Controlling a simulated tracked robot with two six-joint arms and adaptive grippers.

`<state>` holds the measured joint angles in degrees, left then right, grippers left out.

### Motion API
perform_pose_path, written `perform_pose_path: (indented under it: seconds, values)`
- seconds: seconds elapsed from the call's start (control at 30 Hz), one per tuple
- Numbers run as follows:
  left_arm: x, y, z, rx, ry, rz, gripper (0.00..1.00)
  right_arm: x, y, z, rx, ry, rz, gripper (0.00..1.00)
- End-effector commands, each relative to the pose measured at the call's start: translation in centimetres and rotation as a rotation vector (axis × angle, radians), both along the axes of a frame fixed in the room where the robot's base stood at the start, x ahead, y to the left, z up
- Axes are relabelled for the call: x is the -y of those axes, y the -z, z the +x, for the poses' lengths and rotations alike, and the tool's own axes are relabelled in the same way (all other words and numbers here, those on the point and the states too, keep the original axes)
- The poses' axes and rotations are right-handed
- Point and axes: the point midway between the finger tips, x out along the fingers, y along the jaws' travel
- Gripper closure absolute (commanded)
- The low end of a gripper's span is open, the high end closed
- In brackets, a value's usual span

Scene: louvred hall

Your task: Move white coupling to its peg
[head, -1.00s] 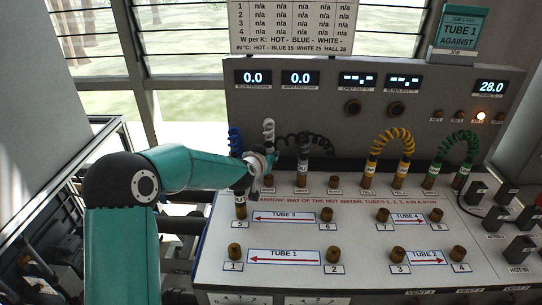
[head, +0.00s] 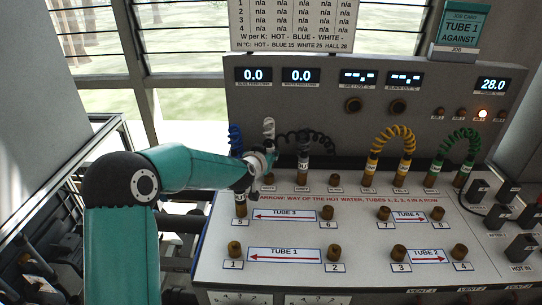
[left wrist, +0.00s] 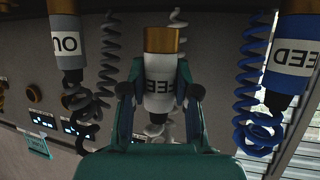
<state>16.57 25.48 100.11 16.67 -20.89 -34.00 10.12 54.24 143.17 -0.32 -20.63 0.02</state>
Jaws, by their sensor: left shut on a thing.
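My left gripper (left wrist: 160,112) is shut on the white coupling (left wrist: 160,88). The coupling has a FEED label, a brass end at the top of this upside-down left wrist view, and a white coiled hose (left wrist: 177,45). In the head view my left gripper (head: 268,160) is at the back left of the bench top, by the second column of fittings. The white hose (head: 268,128) rises behind it. My right gripper is out of view.
Yellow (head: 391,138) and green (head: 457,140) hoses stand further right. Several bare brass pegs, such as peg 6 (head: 327,212), line the front.

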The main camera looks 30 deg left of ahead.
Motion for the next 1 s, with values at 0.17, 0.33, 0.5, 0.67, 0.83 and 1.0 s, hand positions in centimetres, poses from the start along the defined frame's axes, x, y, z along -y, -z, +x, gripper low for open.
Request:
perform_pose_path:
  seconds: [0.17, 0.33, 0.5, 0.67, 0.83, 1.0]
  values:
    - [0.0, 0.2, 0.0, 0.001, 0.000, 0.000, 1.00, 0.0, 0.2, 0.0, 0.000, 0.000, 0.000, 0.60]
    - [0.0, 0.8, 0.0, 0.001, 0.000, 0.000, 1.00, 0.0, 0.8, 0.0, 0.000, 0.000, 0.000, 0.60]
    - [0.1, 1.4, 0.0, 0.001, 0.000, 0.000, 1.00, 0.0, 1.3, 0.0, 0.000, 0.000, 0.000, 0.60]
    - [0.1, 2.0, 0.0, 0.001, 0.001, 0.000, 1.00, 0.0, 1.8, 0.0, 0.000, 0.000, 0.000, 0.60]
    - [0.1, 2.6, 0.1, 0.001, 0.001, 0.000, 1.00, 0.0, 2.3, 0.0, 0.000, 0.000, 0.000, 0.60]
    - [0.1, 2.9, 0.1, 0.001, 0.001, 0.001, 1.00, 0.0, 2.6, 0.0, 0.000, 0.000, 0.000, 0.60]
